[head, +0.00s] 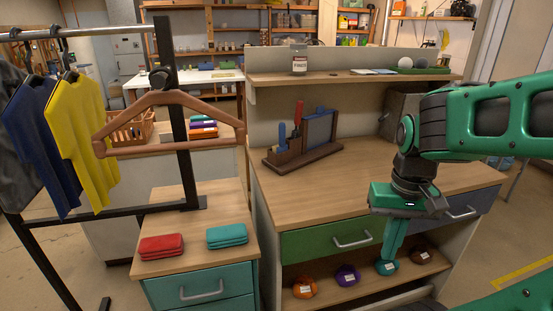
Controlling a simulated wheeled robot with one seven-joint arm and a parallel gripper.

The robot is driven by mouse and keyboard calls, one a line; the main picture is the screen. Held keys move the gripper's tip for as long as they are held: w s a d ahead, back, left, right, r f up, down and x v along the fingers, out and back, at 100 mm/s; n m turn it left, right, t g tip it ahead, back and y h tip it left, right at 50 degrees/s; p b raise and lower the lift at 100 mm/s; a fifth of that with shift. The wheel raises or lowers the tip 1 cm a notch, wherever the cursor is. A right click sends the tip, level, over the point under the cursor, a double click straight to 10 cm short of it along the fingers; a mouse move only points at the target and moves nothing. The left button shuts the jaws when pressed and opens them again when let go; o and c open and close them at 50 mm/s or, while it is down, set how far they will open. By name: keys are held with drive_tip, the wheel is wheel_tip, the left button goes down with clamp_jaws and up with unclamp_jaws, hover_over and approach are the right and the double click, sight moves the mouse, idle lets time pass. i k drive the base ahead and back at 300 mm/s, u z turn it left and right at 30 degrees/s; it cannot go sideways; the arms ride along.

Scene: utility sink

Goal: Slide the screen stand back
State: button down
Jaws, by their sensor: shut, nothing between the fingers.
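The screen stand (322,150) is a dark wooden base with an upright grey-blue screen. It stands on the wooden worktop (350,195), toward the back left. Its left part holds upright tools with red and blue handles. My gripper (390,258) is at the right, pointing down with its green fingers shut and empty. It is in front of the worktop's front edge, well to the right of and nearer than the stand, and not touching it. The fingertips overlap a teal round item (386,268) in the picture; I cannot tell the gap between them.
A shelf (350,80) with a jar runs above the worktop's back. A green drawer (330,238) and an open lower shelf with several round items are below. A low cabinet with folded red (162,246) and teal cloths and a clothes rack stand left. The worktop before the stand is clear.

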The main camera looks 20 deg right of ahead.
sight(296, 157)
drive_tip(key=i, duration=0.95)
drive_tip(key=u, duration=0.1)
